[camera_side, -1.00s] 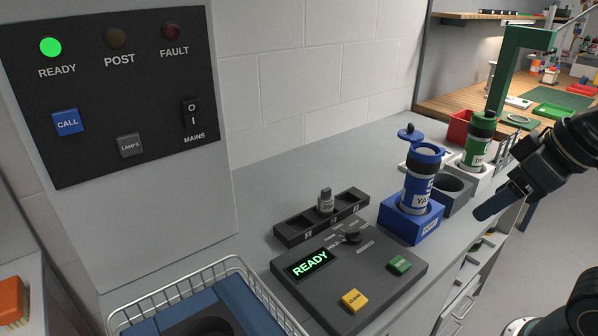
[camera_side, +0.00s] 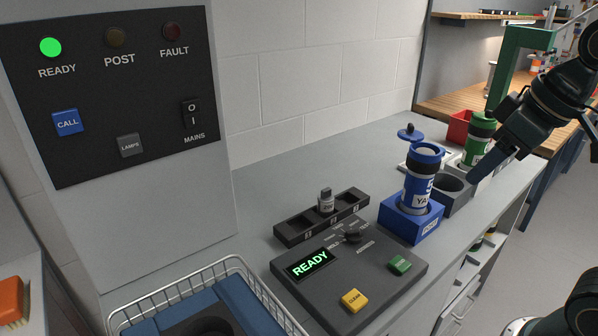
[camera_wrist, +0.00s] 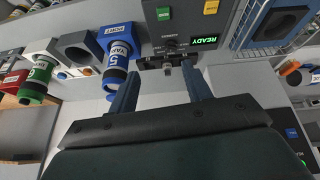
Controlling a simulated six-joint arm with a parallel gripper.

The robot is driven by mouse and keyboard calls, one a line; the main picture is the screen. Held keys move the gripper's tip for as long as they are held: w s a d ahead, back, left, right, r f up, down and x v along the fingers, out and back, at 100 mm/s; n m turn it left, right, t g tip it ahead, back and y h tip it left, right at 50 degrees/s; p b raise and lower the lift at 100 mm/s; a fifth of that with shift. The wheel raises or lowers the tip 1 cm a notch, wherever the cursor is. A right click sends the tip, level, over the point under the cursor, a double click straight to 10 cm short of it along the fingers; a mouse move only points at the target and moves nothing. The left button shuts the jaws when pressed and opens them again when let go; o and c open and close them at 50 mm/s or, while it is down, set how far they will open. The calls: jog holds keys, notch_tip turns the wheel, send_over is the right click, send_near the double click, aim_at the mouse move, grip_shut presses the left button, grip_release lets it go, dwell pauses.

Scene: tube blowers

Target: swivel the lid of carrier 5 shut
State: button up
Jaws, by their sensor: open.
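Carrier 5 (camera_side: 419,180) is a blue tube with a white label, upright in a blue block (camera_side: 425,227). Its blue lid (camera_side: 410,133) is swung out to the far left side of the top, so the mouth is uncovered. In the wrist view carrier 5 (camera_wrist: 117,58) is left of centre, its top end close to my left finger in the picture; the lid is hard to make out there. My gripper (camera_side: 476,172) is right of carrier 5 in the side view, apart from it. Its two fingers are spread and empty in the wrist view (camera_wrist: 160,88).
A grey block (camera_side: 457,201) with an empty round hole sits behind the blue block. A green carrier (camera_side: 477,140) stands beyond it, partly behind my gripper. A dark console (camera_side: 340,275) and a slotted rack (camera_side: 293,231) are on the left. A wire basket (camera_side: 237,265) is in front.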

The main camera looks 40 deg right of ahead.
jog(key=w+d+r+n+g, duration=0.1)
jog(key=w+d+r+n, duration=0.15)
jog(key=w+r, duration=0.45)
jog(key=n+g, duration=0.4)
jog(key=n, duration=0.1)
send_over(412, 124)
jog(key=shift+r, duration=0.35)
jog(key=shift+a+f, duration=0.1)
jog(key=shift+f, duration=0.15)
jog(key=shift+f, duration=6.7)
jog(key=c, duration=1)
